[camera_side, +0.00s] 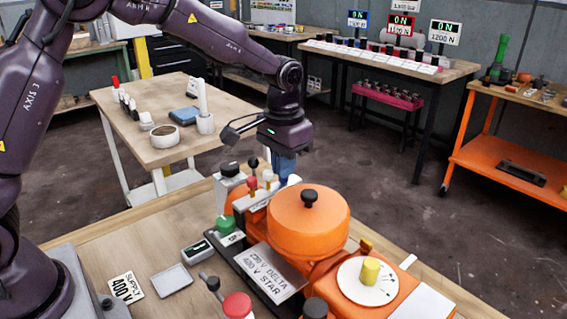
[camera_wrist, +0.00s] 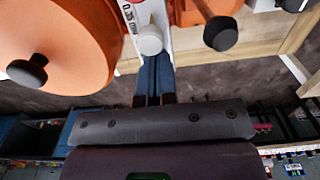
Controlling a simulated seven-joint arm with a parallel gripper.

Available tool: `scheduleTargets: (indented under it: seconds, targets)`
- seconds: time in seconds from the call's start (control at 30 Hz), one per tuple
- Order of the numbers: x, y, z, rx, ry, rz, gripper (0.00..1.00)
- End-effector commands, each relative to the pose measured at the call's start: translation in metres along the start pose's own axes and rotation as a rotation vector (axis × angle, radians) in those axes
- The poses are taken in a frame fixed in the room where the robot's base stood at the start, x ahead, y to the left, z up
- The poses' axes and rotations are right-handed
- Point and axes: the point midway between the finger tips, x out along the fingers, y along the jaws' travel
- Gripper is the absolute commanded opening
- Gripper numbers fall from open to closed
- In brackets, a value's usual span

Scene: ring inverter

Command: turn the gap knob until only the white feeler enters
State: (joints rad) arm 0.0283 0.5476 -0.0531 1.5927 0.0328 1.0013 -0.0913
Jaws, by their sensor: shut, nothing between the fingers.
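My gripper (camera_side: 285,172) points down behind the orange drum in the side view. Its blue fingers are together and empty in the wrist view (camera_wrist: 155,72). In the wrist view, a white round knob (camera_wrist: 150,40) sits just beyond the fingertips, on a pale plate marked in mm. In the side view, a white-topped peg (camera_side: 267,175), a red-topped peg (camera_side: 252,184) and a black-topped peg (camera_side: 253,163) stand left of the fingers; they look like the feelers. A yellow knob (camera_side: 370,270) sits on a white dial (camera_side: 350,285) at the front right. I cannot tell which knob sets the gap.
The orange drum (camera_side: 295,225), with a black knob (camera_side: 309,198) on top, stands close in front of my gripper. A green knob (camera_side: 225,225) and a red knob (camera_side: 237,305) stand left of it. A sign reads 230 V delta, 400 V star.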

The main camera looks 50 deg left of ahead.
Motion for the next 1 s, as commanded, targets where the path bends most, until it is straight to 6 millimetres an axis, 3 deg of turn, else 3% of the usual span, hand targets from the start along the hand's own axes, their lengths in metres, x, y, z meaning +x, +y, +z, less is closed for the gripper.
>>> scheduleTargets:
  seconds: [0.27, 1.0]
  targets:
    - [-0.001, 0.0, 0.0, 0.0, -0.001, 0.0, 0.0]
    - [-0.061, 0.0, 0.0, 0.0, 0.0, 0.0, 0.0]
